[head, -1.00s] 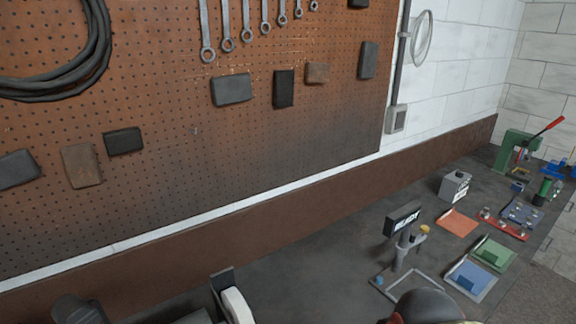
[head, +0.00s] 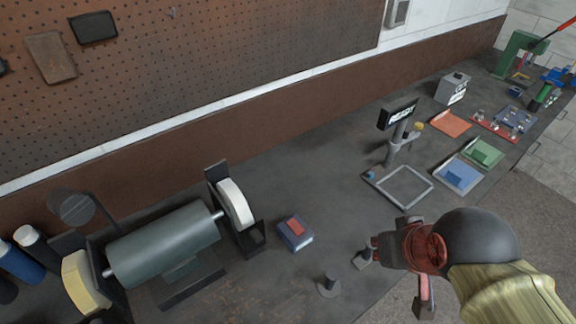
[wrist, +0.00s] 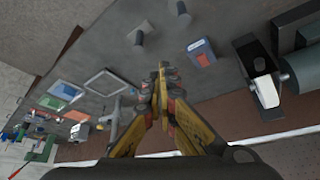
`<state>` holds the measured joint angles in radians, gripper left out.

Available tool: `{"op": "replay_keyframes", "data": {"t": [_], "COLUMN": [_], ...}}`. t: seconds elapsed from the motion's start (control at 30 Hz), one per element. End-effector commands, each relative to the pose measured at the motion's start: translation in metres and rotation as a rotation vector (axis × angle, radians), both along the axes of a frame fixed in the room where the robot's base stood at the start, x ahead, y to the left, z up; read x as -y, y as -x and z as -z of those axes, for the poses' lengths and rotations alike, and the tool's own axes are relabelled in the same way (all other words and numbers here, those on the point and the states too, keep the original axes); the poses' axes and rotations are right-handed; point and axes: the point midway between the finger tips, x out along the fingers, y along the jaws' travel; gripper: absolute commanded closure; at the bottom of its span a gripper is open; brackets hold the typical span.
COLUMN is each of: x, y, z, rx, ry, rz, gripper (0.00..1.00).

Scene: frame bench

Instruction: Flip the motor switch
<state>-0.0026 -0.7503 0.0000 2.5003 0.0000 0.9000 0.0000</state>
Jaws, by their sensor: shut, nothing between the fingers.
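The motor switch appears to be the small blue box with a red rocker (head: 295,231) on the bench, right of the bench grinder. It also shows in the wrist view as a blue box with a red top (wrist: 201,52). Which way the rocker is tipped is too small to tell. My gripper (head: 382,247) is above the bench, to the right of the switch in the head view and apart from it. In the wrist view, my gripper's fingers (wrist: 164,70) are together and empty, with the switch up and right of the tips.
The grinder (head: 165,243) with white wheels (head: 235,203) stands left of the switch. Two short dark posts (head: 328,285) stand on the bench near my gripper. A display stand (head: 398,115) and square frame (head: 404,186) are behind. Coloured trays are at the right.

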Motion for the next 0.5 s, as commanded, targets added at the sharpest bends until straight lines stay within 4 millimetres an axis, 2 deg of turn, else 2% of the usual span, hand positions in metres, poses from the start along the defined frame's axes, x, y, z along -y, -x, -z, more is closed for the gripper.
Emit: {"op": "replay_keyframes", "data": {"t": [0.1, 0.23, 0.5], "x": [-0.006, -0.016, -0.045], "y": [-0.002, -0.007, -0.044], "z": [-0.007, 0.000, 0.004], "rx": [-0.022, -0.113, -0.290], "ry": [0.000, 0.004, 0.027], "rz": [-0.021, -0.058, -0.157], "gripper": [1.00, 1.00, 1.00]}}
